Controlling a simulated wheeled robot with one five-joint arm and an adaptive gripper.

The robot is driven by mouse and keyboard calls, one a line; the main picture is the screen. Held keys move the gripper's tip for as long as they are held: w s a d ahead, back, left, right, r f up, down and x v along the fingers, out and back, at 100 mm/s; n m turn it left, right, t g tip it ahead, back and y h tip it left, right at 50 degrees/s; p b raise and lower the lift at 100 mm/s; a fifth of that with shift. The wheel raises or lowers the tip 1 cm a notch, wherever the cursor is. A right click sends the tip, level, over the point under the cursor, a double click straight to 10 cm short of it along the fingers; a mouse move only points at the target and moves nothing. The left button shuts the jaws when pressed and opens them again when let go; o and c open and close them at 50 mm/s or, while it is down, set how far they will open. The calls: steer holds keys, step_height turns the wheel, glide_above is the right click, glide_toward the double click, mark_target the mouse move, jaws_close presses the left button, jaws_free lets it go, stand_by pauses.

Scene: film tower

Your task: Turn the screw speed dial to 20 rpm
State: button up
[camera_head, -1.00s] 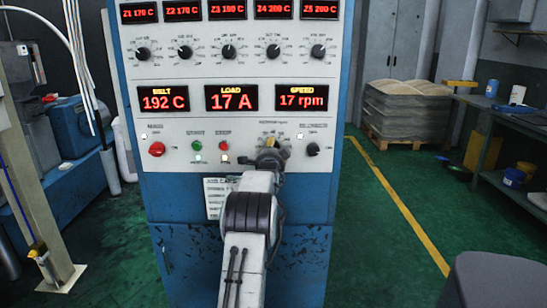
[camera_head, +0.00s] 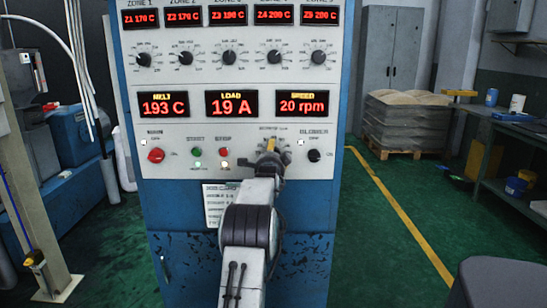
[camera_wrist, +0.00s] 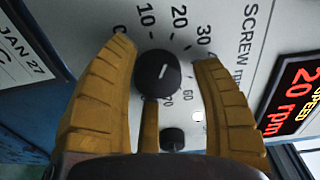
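The screw speed dial (camera_wrist: 158,72) is a round black knob with a white pointer line, on a scale printed around it. In the wrist view the pointer leans toward the 20 mark. The speed display (camera_head: 302,104) reads 20 rpm; it also shows in the wrist view (camera_wrist: 292,97). My gripper (camera_wrist: 166,55) is open, with its yellow fingers on both sides of the dial. A clear gap shows at the right finger; I cannot tell whether the left finger touches. In the head view my gripper hides most of the dial.
The blower knob (camera_head: 314,156) sits close right of the dial. A red knob (camera_head: 156,155) and the start and stop buttons are to the left. Zone knobs and displays fill the panel above. A workbench (camera_head: 525,131) stands at the right; green floor lies between.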

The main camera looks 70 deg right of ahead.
steer(key=shift+o, duration=0.6)
steer(key=shift+f, duration=0.1)
steer(key=v, duration=1.2)
stand_by(0.7)
